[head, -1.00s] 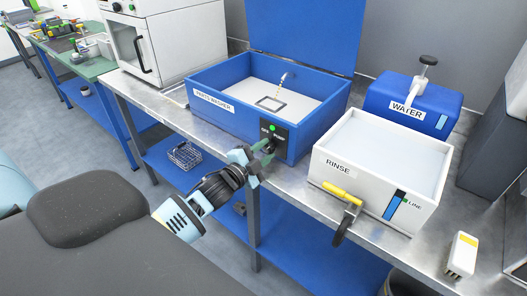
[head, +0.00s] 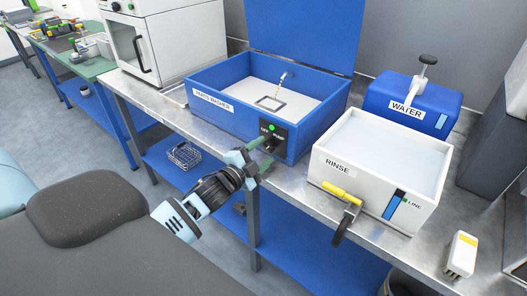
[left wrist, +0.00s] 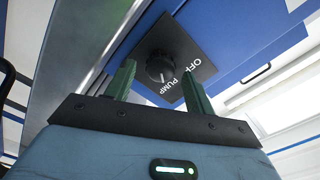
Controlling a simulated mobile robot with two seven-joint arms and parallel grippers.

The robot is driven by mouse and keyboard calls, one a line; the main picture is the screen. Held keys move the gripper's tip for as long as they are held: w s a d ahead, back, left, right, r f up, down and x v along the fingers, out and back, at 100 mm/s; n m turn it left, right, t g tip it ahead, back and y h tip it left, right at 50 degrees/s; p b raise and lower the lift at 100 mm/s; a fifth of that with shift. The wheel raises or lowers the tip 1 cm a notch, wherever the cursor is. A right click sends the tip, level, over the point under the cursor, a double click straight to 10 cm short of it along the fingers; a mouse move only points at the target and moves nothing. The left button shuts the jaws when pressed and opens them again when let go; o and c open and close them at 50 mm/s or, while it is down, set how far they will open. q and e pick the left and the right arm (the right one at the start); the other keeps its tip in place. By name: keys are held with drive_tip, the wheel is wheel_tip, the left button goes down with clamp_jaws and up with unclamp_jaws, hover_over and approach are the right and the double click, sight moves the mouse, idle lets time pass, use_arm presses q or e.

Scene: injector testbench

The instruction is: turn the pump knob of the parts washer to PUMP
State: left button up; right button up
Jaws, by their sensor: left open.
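The parts washer (head: 225,120) is an open blue box with a raised lid on the metal bench. Its black front panel carries the round black pump knob (head: 271,146) and a green light (head: 272,127). In the left wrist view the knob (left wrist: 160,66) sits on a dark plate marked OFF and PUMP, with a pale mark on its side facing PUMP. My left gripper (head: 263,153) is open, its green fingers (left wrist: 158,80) pointing at the panel. The knob shows beyond and between the fingertips, seemingly apart from them. My right gripper is not in view.
The white RINSE tank (head: 330,185) with a yellow-handled valve (head: 342,194) stands right of the washer. A blue WATER tank (head: 410,105) is behind it. A white oven-like cabinet (head: 165,40) stands left. A wire basket (head: 184,155) is on the lower shelf.

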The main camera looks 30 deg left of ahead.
use_arm(q)
drive_tip(key=s, duration=0.6)
drive_tip(key=shift+s+a, duration=0.25)
drive_tip(key=shift+s, duration=0.15)
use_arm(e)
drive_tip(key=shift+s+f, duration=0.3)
use_arm(q)
drive_tip(key=s+d+f+n+g, duration=0.3)
drive_tip(key=s+d+f, duration=0.2)
drive_tip(key=s, duration=0.5)
drive_tip(key=s+d+f+n+g+p, duration=0.1)
drive_tip(key=s+d+f+n+g, duration=0.2)
drive_tip(key=s+f, duration=0.7)
drive_tip(key=s+d+f+n+g, duration=0.3)
drive_tip(key=s+d+f, duration=0.4)
drive_tip(key=s, duration=0.3)
drive_tip(key=shift+f+n+h, duration=0.4)
drive_tip(key=shift+f+n, duration=0.3)
drive_tip(key=shift+n, duration=0.2)
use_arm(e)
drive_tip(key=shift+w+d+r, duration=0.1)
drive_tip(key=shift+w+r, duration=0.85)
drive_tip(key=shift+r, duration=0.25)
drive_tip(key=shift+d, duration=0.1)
